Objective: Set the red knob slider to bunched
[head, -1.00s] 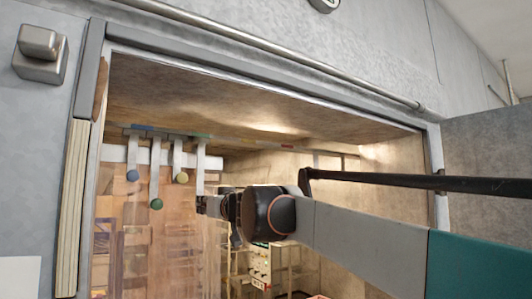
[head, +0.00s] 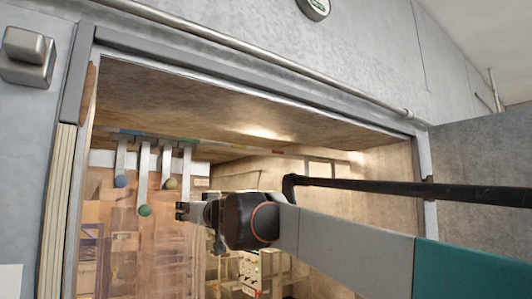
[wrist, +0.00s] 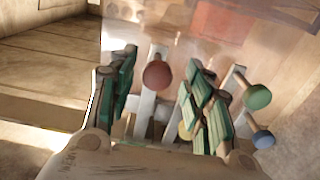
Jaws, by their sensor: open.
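The red knob (wrist: 157,75) is a dull red ball on a pale hanging strip. In the wrist view it sits between the two green-padded fingers of my gripper (wrist: 160,60), which are open with gaps on both sides. In the head view my gripper (head: 182,211) hides the red knob at the lower end of the rightmost strip (head: 187,160). To its left hang the yellow knob (head: 169,183), green knob (head: 145,211) and blue knob (head: 120,181), close together at the left end of the colour-marked rail (head: 240,148).
The green knob (wrist: 257,97) and blue knob (wrist: 262,139) are right of my fingers in the wrist view. A door frame (head: 250,75) surrounds the opening, with a clear strip curtain (head: 150,255) below the knobs. The rail's right part is free of strips.

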